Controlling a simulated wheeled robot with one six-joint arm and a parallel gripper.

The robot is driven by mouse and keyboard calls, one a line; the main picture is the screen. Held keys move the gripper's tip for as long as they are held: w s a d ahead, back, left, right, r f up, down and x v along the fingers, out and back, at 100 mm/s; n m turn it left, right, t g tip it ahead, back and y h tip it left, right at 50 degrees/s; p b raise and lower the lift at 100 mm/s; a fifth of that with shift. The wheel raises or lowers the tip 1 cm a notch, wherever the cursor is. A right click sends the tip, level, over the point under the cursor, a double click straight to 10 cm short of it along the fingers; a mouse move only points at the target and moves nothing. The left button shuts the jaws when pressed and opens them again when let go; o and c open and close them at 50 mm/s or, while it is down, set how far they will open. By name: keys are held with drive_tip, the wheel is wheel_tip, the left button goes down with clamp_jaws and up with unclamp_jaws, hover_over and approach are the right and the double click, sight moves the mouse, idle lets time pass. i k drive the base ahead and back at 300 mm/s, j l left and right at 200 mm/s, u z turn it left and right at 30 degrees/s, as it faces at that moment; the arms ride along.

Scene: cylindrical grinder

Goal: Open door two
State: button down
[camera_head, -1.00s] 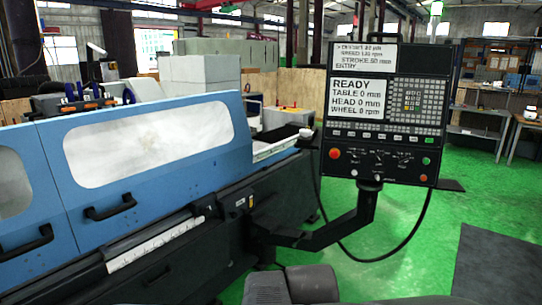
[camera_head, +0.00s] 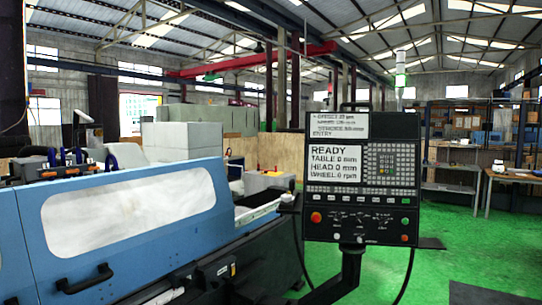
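The grinder's blue sliding door (camera_head: 128,225) with a long pale window is at the left in the head view. Its black bar handle (camera_head: 85,279) sits low on its left part. To its left is the edge of a second blue door panel (camera_head: 12,250), cut off by the frame. The two panels meet at a narrow seam, and I see no gap between them. I cannot tell from a label which panel is door two. My gripper is not in view.
The control panel (camera_head: 361,175) stands on a black arm right of the doors, its screen reading READY. Green floor (camera_head: 450,245) is open at the right. Work tables (camera_head: 500,175) stand at the far right. A dark mat (camera_head: 490,293) lies at lower right.

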sight(152, 211)
drive_tip(key=i+j, duration=0.5)
drive_tip(key=j, duration=0.15)
drive_tip(key=i+j+u, duration=0.15)
drive_tip(key=i+j, duration=0.3)
drive_tip(key=j, duration=0.15)
